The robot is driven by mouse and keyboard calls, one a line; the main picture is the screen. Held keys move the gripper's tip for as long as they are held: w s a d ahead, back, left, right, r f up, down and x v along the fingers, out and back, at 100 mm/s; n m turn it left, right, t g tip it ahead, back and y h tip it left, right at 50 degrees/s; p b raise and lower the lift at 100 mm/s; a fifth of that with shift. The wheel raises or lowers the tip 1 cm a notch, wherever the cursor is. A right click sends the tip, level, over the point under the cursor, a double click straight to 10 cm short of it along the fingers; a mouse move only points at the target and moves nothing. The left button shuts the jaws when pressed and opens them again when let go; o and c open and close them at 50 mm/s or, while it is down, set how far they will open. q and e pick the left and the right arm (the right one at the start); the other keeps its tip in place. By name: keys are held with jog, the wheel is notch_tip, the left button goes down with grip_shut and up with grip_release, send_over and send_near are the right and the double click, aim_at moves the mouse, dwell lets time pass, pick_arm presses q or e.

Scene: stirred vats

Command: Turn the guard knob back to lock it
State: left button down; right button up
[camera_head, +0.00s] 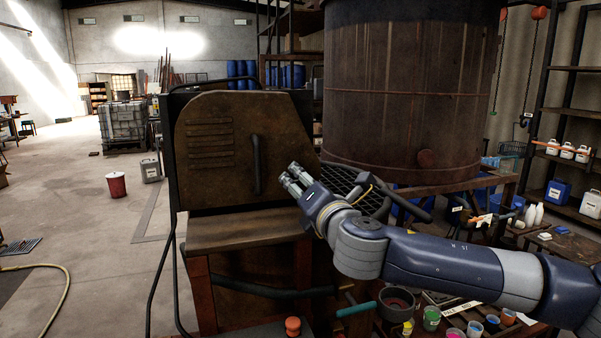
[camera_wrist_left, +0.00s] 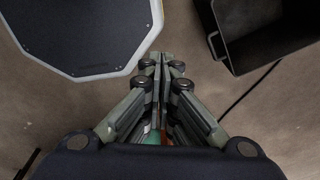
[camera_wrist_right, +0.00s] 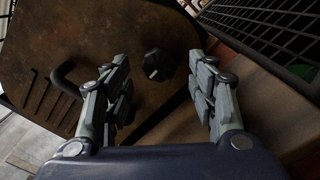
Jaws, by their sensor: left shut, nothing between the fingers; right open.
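The guard (camera_head: 215,150) is a brown rusty panel with vent slots and a dark bar handle (camera_head: 256,163). The guard knob (camera_wrist_right: 158,64) is black with a pale mark and shows in the right wrist view on the guard's brown face. In the head view the knob is not visible; my right gripper covers that area. My right gripper (camera_head: 291,178) is open, its fingers pointing at the guard. In the right wrist view its fingertips (camera_wrist_right: 160,66) stand either side of the knob, apart from it. My left gripper (camera_wrist_left: 160,62) is shut and empty, away from the guard.
A large rusty vat (camera_head: 410,90) stands behind, with a dark mesh grate (camera_head: 350,185) beside the guard. Paint pots (camera_head: 431,318) and a red button (camera_head: 293,325) lie below my right arm. The floor at the left is open, with a red bucket (camera_head: 117,185).

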jog(key=shift+p+x, duration=0.35)
jog(key=shift+x, duration=0.8)
jog(key=shift+w, duration=0.1)
pick_arm(q)
jog(key=shift+w+a+r, duration=0.1)
jog(key=shift+w+r, duration=0.55)
jog(key=shift+r, duration=0.05)
pick_arm(e)
jog(key=c, duration=1.1)
pick_arm(q)
jog(key=shift+s, duration=0.1)
jog(key=shift+f, duration=0.15)
